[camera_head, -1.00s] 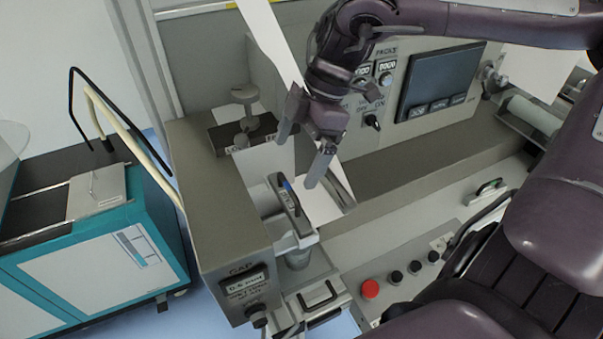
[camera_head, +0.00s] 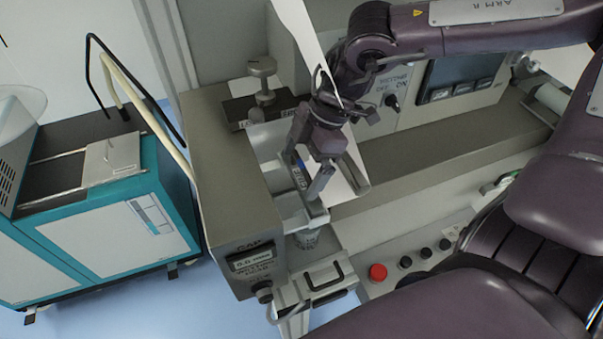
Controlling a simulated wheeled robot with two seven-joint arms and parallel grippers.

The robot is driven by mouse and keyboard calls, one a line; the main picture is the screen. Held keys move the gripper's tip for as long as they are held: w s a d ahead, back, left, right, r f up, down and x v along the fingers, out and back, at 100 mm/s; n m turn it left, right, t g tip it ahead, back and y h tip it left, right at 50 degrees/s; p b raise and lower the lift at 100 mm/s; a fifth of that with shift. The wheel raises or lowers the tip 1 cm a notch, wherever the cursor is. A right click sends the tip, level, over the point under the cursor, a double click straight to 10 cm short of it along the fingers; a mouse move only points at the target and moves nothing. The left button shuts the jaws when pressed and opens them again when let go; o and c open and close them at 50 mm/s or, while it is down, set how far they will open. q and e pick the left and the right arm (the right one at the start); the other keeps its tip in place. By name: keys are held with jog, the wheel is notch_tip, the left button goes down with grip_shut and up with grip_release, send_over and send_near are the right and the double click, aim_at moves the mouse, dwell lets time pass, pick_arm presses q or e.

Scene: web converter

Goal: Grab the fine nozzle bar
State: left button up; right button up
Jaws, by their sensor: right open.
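A bar with a dark handle and a small blue-marked label (camera_head: 298,172) sits in the pale holder beside the grey GAP housing; its label is too small to read, so I cannot tell if it is the fine nozzle bar. My right gripper (camera_head: 303,174) is open, with its fingers on either side of this handle and partly covering it. I cannot tell whether they touch it. A second dark handle (camera_head: 325,280) sits on a block lower down, in front of the housing. My left gripper is not in view.
The grey housing (camera_head: 225,170) with a GAP display stands left of the gripper. A clamp knob (camera_head: 262,68) rises behind it. A red button (camera_head: 378,272) and black knobs lie at front right. A teal cart (camera_head: 110,225) stands at left.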

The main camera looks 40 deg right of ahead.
jog(key=shift+a+f, duration=0.1)
jog(key=shift+f, duration=0.2)
jog(key=shift+a, duration=0.1)
jog(key=shift+r, duration=0.1)
jog(key=c, duration=1.1)
jog(key=shift+r, duration=0.1)
